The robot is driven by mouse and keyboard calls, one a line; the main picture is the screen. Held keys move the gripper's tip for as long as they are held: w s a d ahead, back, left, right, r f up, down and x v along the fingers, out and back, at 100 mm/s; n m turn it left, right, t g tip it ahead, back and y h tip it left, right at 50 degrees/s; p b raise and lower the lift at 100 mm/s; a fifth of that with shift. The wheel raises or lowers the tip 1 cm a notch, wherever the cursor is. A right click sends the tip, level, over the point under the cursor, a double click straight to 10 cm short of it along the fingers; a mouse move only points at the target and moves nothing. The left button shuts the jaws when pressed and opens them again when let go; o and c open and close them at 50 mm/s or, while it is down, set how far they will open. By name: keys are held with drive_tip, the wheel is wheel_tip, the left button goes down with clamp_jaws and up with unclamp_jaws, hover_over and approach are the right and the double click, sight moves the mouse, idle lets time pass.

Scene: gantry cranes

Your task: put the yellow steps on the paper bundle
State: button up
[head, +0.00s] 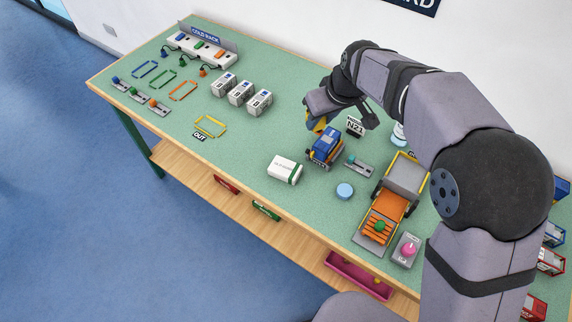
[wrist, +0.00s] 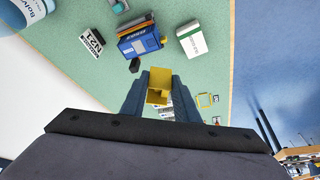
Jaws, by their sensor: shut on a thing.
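The yellow steps (wrist: 158,87) are held between the two fingers of my gripper (wrist: 159,95) in the wrist view. In the head view, a small yellow part of the steps (head: 317,125) shows below my gripper (head: 322,117), close behind the blue block. The rest is hidden by the gripper. A white bundle with a green band (head: 284,170), which looks like the paper bundle, lies on the table to the front left of the gripper. It also shows at the top of the wrist view (wrist: 191,40). Its top is bare, and the steps are apart from it.
A blue block on a wheeled base (head: 326,146) stands between my gripper and the bundle. A small black-and-white sign (head: 355,126) stands right of the gripper. A light-blue disc (head: 344,191) and an orange ramp truck (head: 383,214) are farther right.

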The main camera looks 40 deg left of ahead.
drive_tip(key=n, duration=0.2)
hover_over(286, 168)
drive_tip(key=s+d, duration=0.1)
drive_tip(key=shift+g, duration=0.3)
drive_tip(key=shift+w+d+f+p, duration=0.15)
drive_tip(key=shift+f+p, duration=0.35)
drive_tip(key=shift+f, duration=3.25)
drive_tip(key=shift+d+f+p, duration=0.1)
drive_tip(key=shift+f+p, duration=0.4)
drive_tip(key=shift+f, duration=3.25)
drive_tip(key=shift+f, duration=0.15)
drive_tip(key=o, duration=1)
